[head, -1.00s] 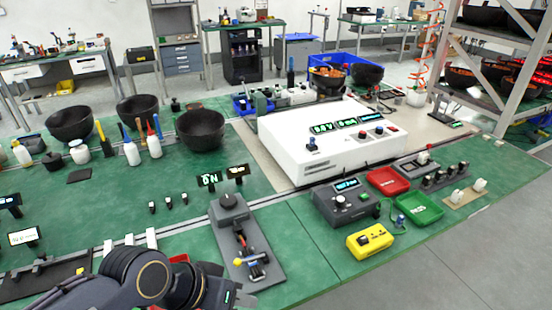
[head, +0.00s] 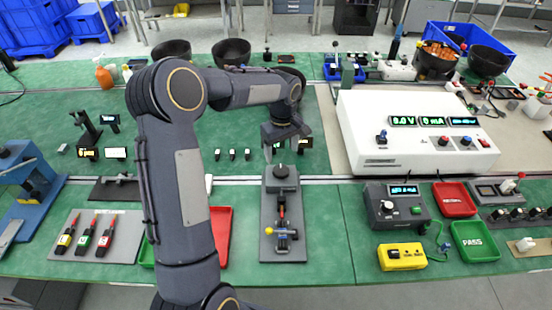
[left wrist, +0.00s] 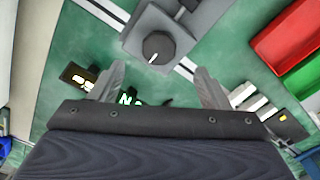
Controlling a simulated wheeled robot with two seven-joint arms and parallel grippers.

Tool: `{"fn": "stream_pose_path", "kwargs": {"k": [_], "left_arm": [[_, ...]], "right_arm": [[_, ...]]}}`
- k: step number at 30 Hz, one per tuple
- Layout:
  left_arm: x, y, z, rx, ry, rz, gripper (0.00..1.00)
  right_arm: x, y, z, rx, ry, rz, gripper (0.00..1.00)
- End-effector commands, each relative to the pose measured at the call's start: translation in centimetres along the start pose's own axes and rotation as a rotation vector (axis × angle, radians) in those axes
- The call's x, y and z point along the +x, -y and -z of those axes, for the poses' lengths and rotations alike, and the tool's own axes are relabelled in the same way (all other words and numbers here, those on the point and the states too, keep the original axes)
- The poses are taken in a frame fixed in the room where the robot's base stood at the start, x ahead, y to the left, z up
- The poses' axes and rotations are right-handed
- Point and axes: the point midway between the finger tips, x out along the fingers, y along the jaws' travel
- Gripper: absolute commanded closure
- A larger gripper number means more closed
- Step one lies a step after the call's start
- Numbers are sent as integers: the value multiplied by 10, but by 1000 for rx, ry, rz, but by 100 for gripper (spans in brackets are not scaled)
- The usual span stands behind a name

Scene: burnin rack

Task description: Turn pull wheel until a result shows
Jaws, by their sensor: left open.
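The pull wheel (head: 281,171) is a dark round knob on a grey block at the far end of a grey pull fixture (head: 268,249). In the left wrist view the wheel (left wrist: 158,47) shows a white mark on top. My left gripper (head: 284,150) hangs above and just behind the wheel, apart from it. In the left wrist view my left gripper (left wrist: 159,72) is open and empty, with its fingers spread below the wheel in the picture. A small lit display (head: 305,143) stands beside the gripper; another display (left wrist: 130,98) with green letters is partly hidden. My right gripper is out of view.
A white instrument (head: 370,150) stands to the right. Nearer are a grey meter box (head: 397,222), a yellow box (head: 402,257), a red tray (head: 455,199) and a green PASS tray (head: 474,241). A red tray (head: 222,225) is partly behind my left arm.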

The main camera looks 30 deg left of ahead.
Motion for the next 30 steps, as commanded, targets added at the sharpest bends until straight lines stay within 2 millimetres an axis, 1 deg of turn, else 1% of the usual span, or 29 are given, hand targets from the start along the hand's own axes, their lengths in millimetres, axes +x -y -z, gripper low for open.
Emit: {"fn": "stream_pose_path", "kwargs": {"k": [5,15,18,22,29,30], "left_arm": [[15,-4,4,-28,3,13,30],[67,-3,3,-26,5,14,30],[77,-3,3,-26,4,12,30],[83,-3,3,-26,3,10,30],[84,-3,3,-25,2,9,30],[84,-3,3,-25,2,10,34]], "right_arm": [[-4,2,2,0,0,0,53],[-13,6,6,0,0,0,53],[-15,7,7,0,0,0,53],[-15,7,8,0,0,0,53],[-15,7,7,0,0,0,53],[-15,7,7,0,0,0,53]]}}
